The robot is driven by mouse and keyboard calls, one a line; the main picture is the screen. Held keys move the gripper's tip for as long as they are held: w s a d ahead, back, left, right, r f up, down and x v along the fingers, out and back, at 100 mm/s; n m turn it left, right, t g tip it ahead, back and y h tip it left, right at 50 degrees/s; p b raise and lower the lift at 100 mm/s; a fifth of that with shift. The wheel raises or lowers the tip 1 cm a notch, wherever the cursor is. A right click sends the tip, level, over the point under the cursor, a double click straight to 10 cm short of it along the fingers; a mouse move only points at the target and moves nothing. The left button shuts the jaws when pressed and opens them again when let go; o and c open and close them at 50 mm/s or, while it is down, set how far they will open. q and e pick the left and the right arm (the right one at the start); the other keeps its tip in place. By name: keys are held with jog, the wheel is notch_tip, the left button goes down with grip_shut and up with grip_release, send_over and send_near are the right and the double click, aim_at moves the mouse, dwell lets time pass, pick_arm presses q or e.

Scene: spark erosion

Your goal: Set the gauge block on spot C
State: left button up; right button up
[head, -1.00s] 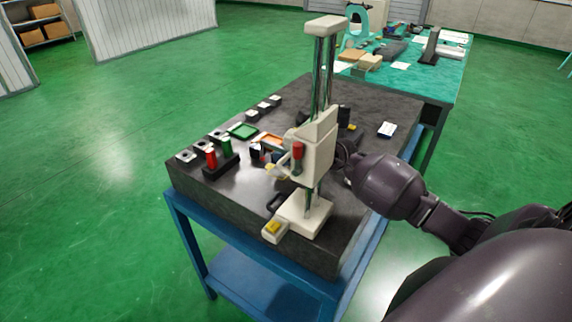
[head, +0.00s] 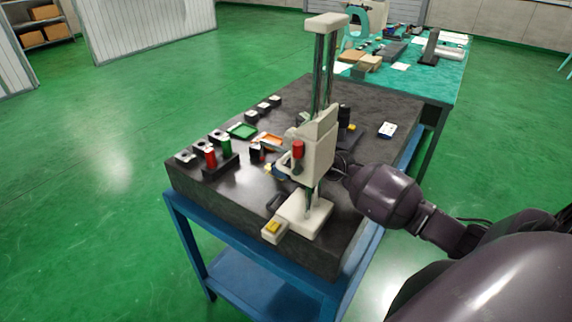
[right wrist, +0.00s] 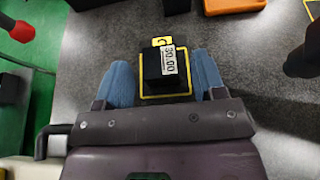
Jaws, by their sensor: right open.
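The gauge block (right wrist: 165,66) is black with a white label reading 30.00. In the right wrist view it sits inside the yellow square outline of spot C (right wrist: 161,41), whose letter tag shows just beyond it. My right gripper (right wrist: 164,84) is open, with one blue finger on each side of the block and gaps between. In the head view this gripper is mostly hidden behind the cream column stand (head: 312,145); a bit of blue finger shows at its left. My left gripper is out of view.
The dark stone table (head: 355,180) also carries an orange tray (head: 271,140), a green tray (head: 242,130), and red (head: 210,157) and green upright cylinders on a black holder. The cream stand rises close to my right arm.

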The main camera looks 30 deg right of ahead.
jog(key=v, duration=1.2)
jog(key=shift+s, duration=0.1)
dwell(0.4)
